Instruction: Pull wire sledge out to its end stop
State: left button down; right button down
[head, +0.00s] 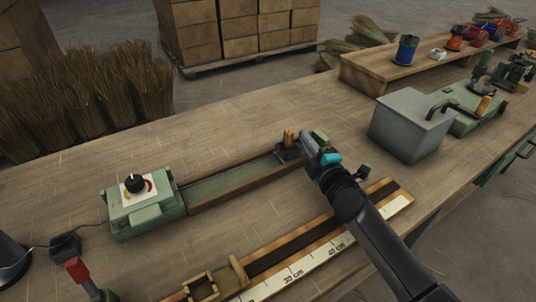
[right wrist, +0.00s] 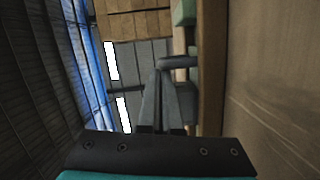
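The wire sledge (head: 289,150) is a small dark green block with an upright wooden handle. It sits at the right end of a long green bed with a wooden edge. My right gripper (head: 308,143) is just right of the handle, at about its height. In the right wrist view, its two fingers (right wrist: 162,78) run close together to a narrow tip and look shut. A grey rod (right wrist: 181,62) crosses near the fingertips, beside a grey-green block. I cannot tell whether the fingers touch the handle. My left gripper is not in view.
A green control box (head: 146,207) with a black knob stands at the bed's left end. A ruler strip (head: 292,272) lies in front, partly under my right arm. A grey box (head: 410,125) stands to the right. A red-handled lever (head: 77,269) is at lower left.

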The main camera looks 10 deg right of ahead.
jog(key=shift+w+d, duration=0.3)
jog(key=shift+d, duration=0.45)
jog(key=shift+w+d, duration=0.25)
jog(key=shift+d, duration=0.6)
